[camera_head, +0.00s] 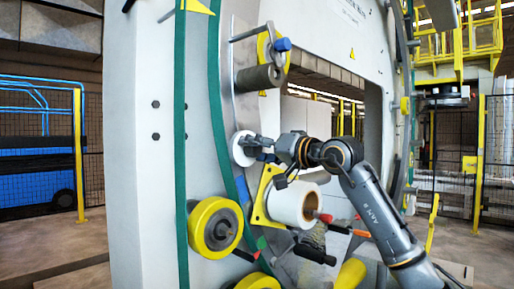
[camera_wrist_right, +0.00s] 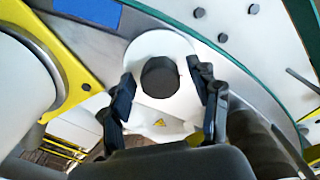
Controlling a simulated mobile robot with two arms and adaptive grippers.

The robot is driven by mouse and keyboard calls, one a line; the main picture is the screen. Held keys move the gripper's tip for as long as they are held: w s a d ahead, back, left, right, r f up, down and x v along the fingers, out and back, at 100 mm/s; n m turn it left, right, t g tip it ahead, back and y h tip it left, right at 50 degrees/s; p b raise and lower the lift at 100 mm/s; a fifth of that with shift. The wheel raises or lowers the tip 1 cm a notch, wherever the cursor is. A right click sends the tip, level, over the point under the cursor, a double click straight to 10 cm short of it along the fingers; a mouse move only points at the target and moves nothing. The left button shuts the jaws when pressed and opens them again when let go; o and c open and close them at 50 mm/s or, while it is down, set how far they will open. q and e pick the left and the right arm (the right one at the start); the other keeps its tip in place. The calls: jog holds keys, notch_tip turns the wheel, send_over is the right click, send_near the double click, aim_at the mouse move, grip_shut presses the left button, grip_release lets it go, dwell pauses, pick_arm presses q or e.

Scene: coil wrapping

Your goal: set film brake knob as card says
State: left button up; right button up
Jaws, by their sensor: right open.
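A dark round knob (camera_wrist_right: 160,77) sits at the centre of a white disc (camera_wrist_right: 160,44) in the right wrist view. The white disc also shows in the head view (camera_head: 241,150), on the machine's ring. My right gripper (camera_wrist_right: 160,84) is open, with one finger on each side of the knob. Gaps show between the fingers and the knob. In the head view my right gripper (camera_head: 262,147) reaches in from the right and partly hides the knob. I cannot make out a card or any scale marks. My left gripper is not in view.
A white film roll (camera_head: 292,203) on a yellow bracket (camera_head: 262,197) is just below my right wrist. A yellow-rimmed roller (camera_head: 215,228) stands lower left, and a dark cylinder (camera_head: 259,78) juts out above. Red-tipped and black handles stick out near the roll.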

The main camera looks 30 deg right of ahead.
jog(key=c, duration=1.2)
